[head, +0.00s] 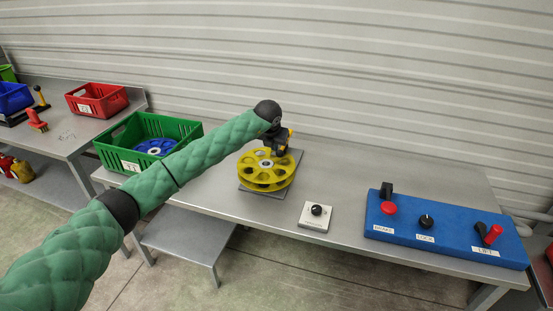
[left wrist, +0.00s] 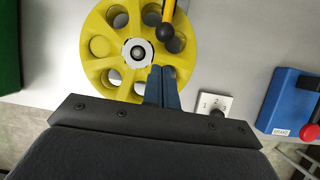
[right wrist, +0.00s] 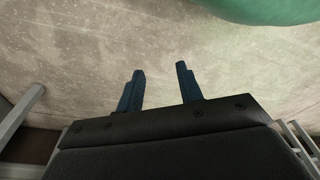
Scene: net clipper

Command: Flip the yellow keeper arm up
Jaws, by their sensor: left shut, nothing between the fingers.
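The yellow keeper arm (left wrist: 169,10) shows in the left wrist view as a narrow yellow bar with a black ball end (left wrist: 165,32). It lies across the upper right part of the yellow spoked wheel (left wrist: 97,47), its ball end near the hub. In the head view the wheel (head: 254,172) sits on a grey plate, and my left gripper (head: 279,151) is over its far side, hiding most of the keeper arm. My left gripper (left wrist: 161,70) is shut and empty, its tips just below the ball in the picture. My right gripper (right wrist: 160,70) is open and empty above the floor.
A white dial box (head: 314,216) stands right of the wheel. A blue control panel (head: 446,228) with knobs and a red lever is further right. A green crate (head: 187,130) holding a blue wheel (head: 155,147) is at left. A corrugated wall rises behind.

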